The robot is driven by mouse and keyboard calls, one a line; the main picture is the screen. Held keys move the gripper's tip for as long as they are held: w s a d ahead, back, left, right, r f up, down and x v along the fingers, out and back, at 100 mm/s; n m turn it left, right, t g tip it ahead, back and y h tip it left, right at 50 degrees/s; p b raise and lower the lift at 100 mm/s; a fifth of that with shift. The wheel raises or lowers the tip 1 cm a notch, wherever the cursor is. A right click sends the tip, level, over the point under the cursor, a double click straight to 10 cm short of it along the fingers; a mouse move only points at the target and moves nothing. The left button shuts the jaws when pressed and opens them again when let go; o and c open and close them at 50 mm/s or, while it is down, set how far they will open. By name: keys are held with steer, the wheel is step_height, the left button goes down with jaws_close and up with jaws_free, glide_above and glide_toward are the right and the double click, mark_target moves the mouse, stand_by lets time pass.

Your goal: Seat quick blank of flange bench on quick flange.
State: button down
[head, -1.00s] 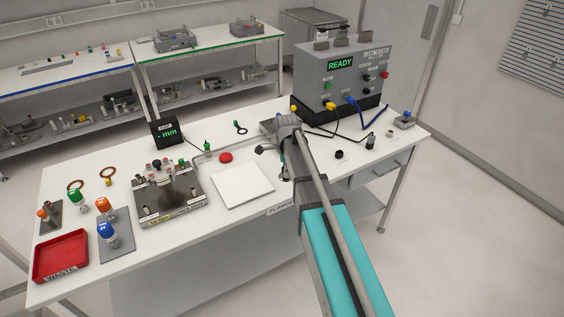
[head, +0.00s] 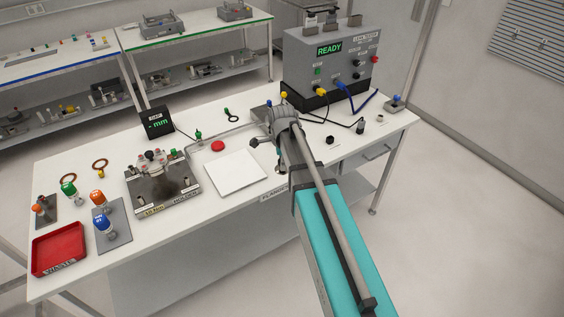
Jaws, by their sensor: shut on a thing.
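My gripper (head: 279,132) is at the arm's far end, over the back middle of the bench. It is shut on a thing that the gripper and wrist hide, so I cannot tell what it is. A grey plate (head: 262,113) shows partly just behind and left of the gripper. A small upright part with a yellow top (head: 284,96) stands behind the gripper. I cannot make out the quick flange or the quick blank for certain; the arm covers part of this area.
The leak tester box (head: 330,62) reading READY stands behind right, with yellow and blue cables. A white pad (head: 235,174), a red button (head: 218,146) and a grey fixture (head: 163,190) lie to the left. A red waste tray (head: 60,250) is at the front left.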

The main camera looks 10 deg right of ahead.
steer(key=shift+f+b, duration=0.75)
steer(key=shift+a+r, duration=0.1)
